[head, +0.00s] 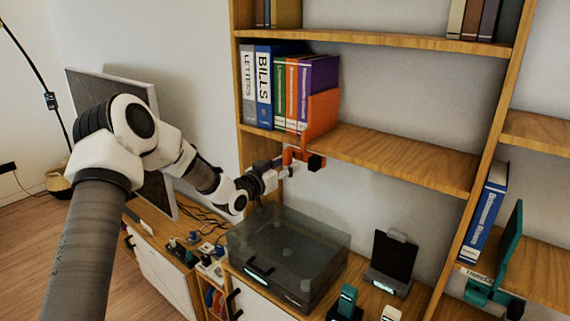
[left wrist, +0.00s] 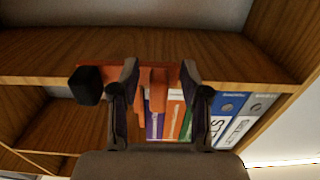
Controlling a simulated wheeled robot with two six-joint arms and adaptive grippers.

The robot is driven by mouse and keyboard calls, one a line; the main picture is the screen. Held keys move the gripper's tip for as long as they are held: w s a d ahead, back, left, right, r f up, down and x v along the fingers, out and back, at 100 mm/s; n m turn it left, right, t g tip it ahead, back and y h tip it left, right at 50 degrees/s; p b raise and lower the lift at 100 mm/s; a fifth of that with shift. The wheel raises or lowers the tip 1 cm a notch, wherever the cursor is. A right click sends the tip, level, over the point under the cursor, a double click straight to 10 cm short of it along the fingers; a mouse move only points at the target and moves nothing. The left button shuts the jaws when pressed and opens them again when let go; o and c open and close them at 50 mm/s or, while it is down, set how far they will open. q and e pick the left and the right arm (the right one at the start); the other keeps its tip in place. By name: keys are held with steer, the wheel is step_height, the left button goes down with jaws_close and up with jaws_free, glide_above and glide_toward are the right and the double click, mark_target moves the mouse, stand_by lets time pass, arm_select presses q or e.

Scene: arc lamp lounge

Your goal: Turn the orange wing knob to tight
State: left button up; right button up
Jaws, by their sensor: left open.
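An orange bookend clamp (head: 321,114) stands on the shelf at the right end of the row of binders, its lower part wrapping under the shelf's front edge. A dark block-like end (head: 316,162) sticks out from its lower part, and it also shows in the left wrist view (left wrist: 87,86). My left gripper (head: 288,170) is at the clamp's lower part, below the shelf edge. In the left wrist view, its two fingers (left wrist: 160,84) are apart, with an upright orange piece (left wrist: 158,92) between them. I cannot tell whether they touch it, nor which way the wing knob is turned. My right gripper is out of view.
Binders (head: 264,88) fill the shelf's left end; the shelf (head: 410,160) right of the clamp is bare. Below my left gripper stands a dark see-through-lidded box (head: 285,258). A teal bookend (head: 508,250) is on the right-hand unit. A dark tablet-like device (head: 392,260) stands on the cabinet.

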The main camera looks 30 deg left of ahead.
arm_select(q)
steer(key=shift+d, duration=0.1)
steer(key=shift+c, duration=0.4)
steer(key=c, duration=0.5)
jaws_close()
steer(key=shift+f, duration=0.1)
